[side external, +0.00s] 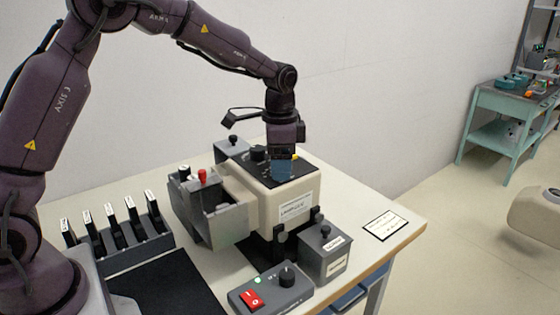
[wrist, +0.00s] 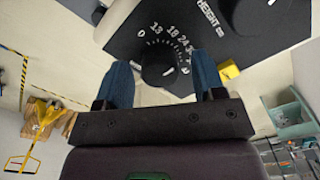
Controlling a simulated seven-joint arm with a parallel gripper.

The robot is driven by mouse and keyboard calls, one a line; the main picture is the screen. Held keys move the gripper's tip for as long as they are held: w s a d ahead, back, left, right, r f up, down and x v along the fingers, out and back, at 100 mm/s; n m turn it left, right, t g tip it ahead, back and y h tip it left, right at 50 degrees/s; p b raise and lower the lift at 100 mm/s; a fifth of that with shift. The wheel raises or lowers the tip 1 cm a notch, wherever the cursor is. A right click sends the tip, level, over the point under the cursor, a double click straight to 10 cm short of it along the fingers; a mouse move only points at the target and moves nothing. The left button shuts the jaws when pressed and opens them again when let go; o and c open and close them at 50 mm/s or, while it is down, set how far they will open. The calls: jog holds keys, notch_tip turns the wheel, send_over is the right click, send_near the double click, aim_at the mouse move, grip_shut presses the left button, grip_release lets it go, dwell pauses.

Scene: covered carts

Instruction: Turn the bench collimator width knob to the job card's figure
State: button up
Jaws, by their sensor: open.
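The collimator housing (side external: 290,199) is a cream box with a dark top panel on the bench. In the wrist view a round black knob (wrist: 158,64) with a white mark sits on the dark panel (wrist: 135,28), beside a printed scale with 0, 13, 18 and 24. My gripper (side external: 281,172) points down over the panel. Its blue fingers (wrist: 163,82) are open, one on each side of the knob; whether they touch it I cannot tell. A second, larger knob (wrist: 262,14) is nearby, with "HEIGHT" lettering between the two. A white card (side external: 386,225) lies at the bench's right; its writing is unreadable.
A control box (side external: 270,290) with a red switch is at the front. A small grey box (side external: 325,257) with a knob stands at the front right.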

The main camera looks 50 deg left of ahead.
jog(key=shift+c, duration=0.2)
jog(key=c, duration=0.9)
jog(key=n, duration=0.5)
jog(key=o, duration=0.9)
jog(key=shift+o, duration=0.2)
notch_tip(320, 180, up, 13)
